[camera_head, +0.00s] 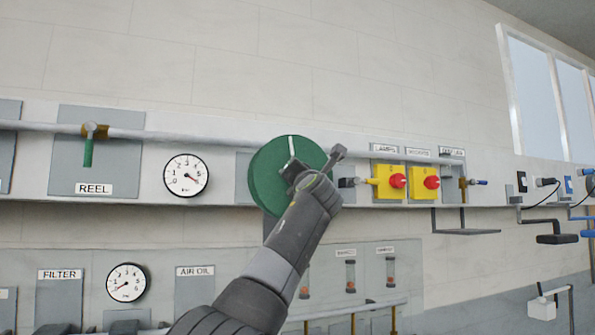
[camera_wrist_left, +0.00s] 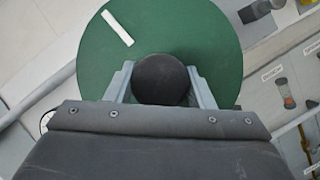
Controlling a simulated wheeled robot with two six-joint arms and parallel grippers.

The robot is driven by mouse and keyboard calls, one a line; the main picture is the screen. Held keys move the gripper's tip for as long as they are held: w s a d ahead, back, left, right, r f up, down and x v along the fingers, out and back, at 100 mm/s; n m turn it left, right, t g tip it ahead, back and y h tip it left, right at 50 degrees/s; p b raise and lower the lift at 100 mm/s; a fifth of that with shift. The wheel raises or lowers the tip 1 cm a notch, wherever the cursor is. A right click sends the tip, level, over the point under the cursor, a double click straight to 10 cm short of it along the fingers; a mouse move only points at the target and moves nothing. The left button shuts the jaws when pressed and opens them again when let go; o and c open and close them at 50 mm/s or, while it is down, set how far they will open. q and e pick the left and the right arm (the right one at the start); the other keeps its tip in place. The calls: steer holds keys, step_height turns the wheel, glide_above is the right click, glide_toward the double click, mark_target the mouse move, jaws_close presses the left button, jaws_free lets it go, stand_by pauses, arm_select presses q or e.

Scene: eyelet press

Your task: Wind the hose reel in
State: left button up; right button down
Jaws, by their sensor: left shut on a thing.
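A green round disc (camera_head: 268,185) with a white stripe near its rim is mounted on the wall panel. It fills much of the left wrist view (camera_wrist_left: 210,60), where a dark round knob (camera_wrist_left: 161,80) stands out from its face. My left gripper (camera_head: 312,168) is in front of the disc's right part. In the left wrist view its two fingers (camera_wrist_left: 161,88) are on either side of the knob, shut on it. The arm hides the disc's lower right. To the left, a panel labelled REEL (camera_head: 94,188) carries a valve with a green handle (camera_head: 88,152) hanging down. My right gripper is not in view.
A grey pipe (camera_head: 200,136) runs along the wall behind the disc. A gauge (camera_head: 186,176) is left of the disc. Two yellow boxes with red knobs (camera_head: 398,181) are to its right. Dark crank-like handles (camera_head: 556,239) project at the far right. Flow tubes (camera_head: 350,276) are below.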

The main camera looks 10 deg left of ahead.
arm_select(q)
steer(key=shift+r, duration=0.15)
steer(key=o, duration=1.4)
steer(key=shift+f, duration=0.2)
